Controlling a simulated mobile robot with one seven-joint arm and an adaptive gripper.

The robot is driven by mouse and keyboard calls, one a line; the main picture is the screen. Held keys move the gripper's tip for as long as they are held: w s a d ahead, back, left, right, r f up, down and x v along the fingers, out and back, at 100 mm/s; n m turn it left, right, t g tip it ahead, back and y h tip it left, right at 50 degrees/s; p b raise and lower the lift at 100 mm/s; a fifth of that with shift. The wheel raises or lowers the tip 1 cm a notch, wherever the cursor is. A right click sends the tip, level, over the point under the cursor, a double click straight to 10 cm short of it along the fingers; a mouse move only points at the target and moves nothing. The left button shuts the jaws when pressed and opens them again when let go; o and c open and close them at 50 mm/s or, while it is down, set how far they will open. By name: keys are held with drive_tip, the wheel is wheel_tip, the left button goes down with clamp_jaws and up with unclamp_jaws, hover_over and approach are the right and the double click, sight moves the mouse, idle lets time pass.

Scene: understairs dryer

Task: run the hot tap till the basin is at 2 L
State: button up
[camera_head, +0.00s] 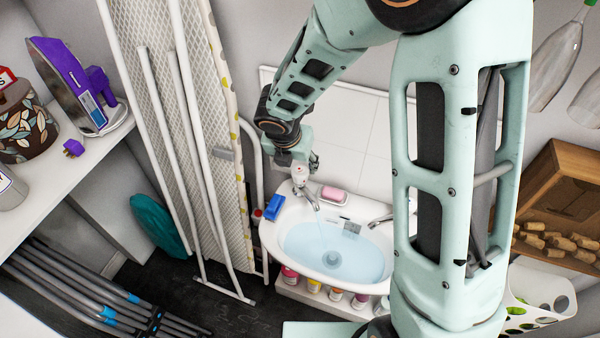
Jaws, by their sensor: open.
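The white basin (270,243) stands against the tiled wall and holds pale blue water (350,262). The left tap (304,188) has a white top and a chrome spout over the basin. A thin stream seems to fall from its spout into the water. A second chrome tap (379,219) is at the right, partly hidden by my arm. My gripper (300,162) is open at the left tap's top. I cannot tell whether its fingers touch the tap. A small grey marked plate (350,228) is on the basin's back wall; its marks are too small to read.
A blue sponge (274,207) and a pink soap (334,194) lie on the basin's rim. Several bottles (312,285) stand below. A folded ironing board (215,130) leans at the left. A shelf with a purple iron (65,80) and a wooden crate (560,190) flank the space.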

sight(299, 170)
drive_tip(key=b+x, duration=0.1)
drive_tip(key=x, duration=0.7)
drive_tip(key=shift+c, duration=0.2)
drive_tip(key=c, duration=1.1)
drive_tip(key=shift+m, duration=0.5)
drive_tip(key=m+h, duration=0.1)
drive_tip(key=m, duration=0.2)
drive_tip(key=shift+m+g+h+b, duration=0.3)
drive_tip(key=shift+m+g+b, duration=0.05)
drive_tip(key=shift+m+g, duration=0.05)
drive_tip(key=m, duration=0.2)
drive_tip(key=m+g+h, duration=0.1)
drive_tip(key=m, duration=0.2)
drive_tip(key=shift+g, duration=0.3)
